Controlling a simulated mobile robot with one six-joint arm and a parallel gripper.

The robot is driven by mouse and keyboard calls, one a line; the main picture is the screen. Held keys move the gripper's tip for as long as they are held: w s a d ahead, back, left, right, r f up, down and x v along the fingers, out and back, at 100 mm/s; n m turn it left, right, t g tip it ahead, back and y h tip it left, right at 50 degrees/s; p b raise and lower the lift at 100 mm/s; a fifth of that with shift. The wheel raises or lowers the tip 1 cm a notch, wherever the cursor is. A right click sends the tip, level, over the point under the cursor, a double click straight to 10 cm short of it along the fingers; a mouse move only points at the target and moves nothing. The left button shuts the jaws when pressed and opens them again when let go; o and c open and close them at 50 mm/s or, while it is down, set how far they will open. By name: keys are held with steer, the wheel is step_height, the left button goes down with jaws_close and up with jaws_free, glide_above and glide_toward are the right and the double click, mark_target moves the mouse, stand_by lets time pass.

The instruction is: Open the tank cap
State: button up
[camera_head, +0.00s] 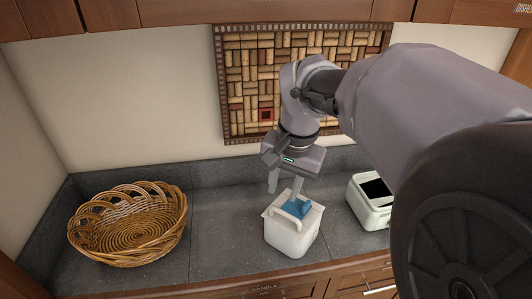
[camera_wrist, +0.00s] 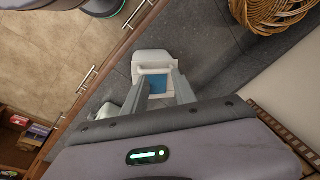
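The tank is a white, boxy container (camera_head: 291,236) standing upright on the dark counter. A white handle (camera_head: 288,212) and a blue part (camera_head: 304,208) show at its top; I cannot tell whether the blue part is the cap itself. The wrist view shows the white tank (camera_wrist: 153,57) with a blue square (camera_wrist: 157,84) between my fingers. My gripper (camera_head: 285,194) points down over the tank. Its two grey fingers are apart, one on each side of the blue area in the wrist view (camera_wrist: 156,75). Contact with the tank cannot be made out.
A wicker basket (camera_head: 130,226) stands on the counter at the left. A white appliance with a dark panel (camera_head: 372,199) stands close on the tank's right. A cork board (camera_head: 262,75) hangs on the wall behind. The counter between basket and tank is clear.

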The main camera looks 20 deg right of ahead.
mark_target(306, 204)
steer(key=w+d+f+m+g+p, duration=0.25)
steer(key=w+d, duration=0.25)
steer(key=d, duration=0.5)
steer(key=shift+m, duration=0.25)
step_height(306, 204, down, 10)
steer(key=b, duration=0.4)
steer(key=shift+s+d+f+b, duration=0.1)
steer(key=shift+s+f+b, duration=0.05)
steer(key=shift+f+b, duration=0.15)
steer(key=shift+f, duration=0.5)
steer(key=shift+c, duration=0.4)
jaws_close()
